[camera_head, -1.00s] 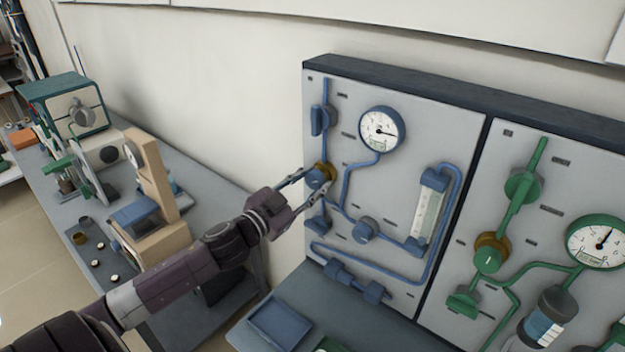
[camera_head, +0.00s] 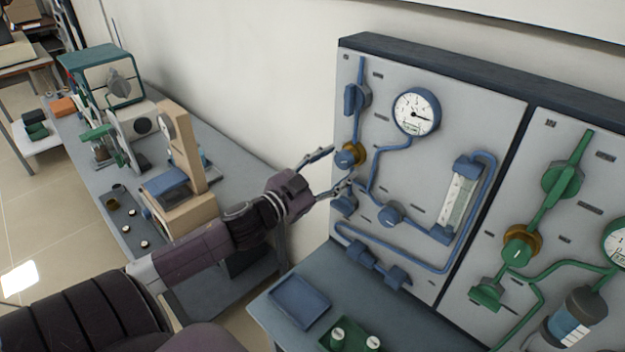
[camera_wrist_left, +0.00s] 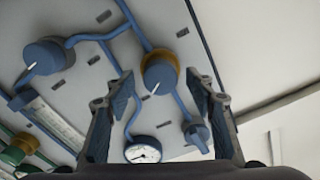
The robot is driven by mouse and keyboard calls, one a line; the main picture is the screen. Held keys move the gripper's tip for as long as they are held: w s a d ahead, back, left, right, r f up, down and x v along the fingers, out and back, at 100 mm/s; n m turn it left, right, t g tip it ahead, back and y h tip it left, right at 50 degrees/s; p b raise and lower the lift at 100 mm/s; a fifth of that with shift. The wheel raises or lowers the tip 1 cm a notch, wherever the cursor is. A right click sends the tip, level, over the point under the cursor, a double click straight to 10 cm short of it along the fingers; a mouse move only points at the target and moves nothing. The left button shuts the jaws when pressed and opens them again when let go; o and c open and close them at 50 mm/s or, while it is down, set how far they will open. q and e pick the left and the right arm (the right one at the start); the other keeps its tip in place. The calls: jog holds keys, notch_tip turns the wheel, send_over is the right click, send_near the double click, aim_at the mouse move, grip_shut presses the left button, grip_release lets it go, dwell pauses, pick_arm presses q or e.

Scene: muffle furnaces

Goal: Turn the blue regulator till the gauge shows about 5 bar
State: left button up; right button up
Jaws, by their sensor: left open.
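The blue regulator (camera_head: 347,158) is a round blue knob with a brass collar on the left panel; it also shows in the left wrist view (camera_wrist_left: 158,74), with a white mark on its face. My left gripper (camera_head: 338,168) is open and empty, just off the panel in front of the regulator. In the left wrist view its fingers (camera_wrist_left: 158,85) stand apart on either side of the knob, not visibly touching it. The white gauge (camera_head: 416,112) is up and right of the regulator; its needle points right and slightly down, but the numbers are too small to read.
A blue valve (camera_head: 356,98) sits above the regulator and another blue knob (camera_head: 390,214) lower right. A green panel section (camera_head: 560,210) is at the right. A blue tray (camera_head: 299,302) lies on the bench below. A side table with apparatus stands left.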

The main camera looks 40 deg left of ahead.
pick_arm(q)
jog(key=s, duration=1)
jog(key=shift+a, duration=0.4)
dwell(1.5)
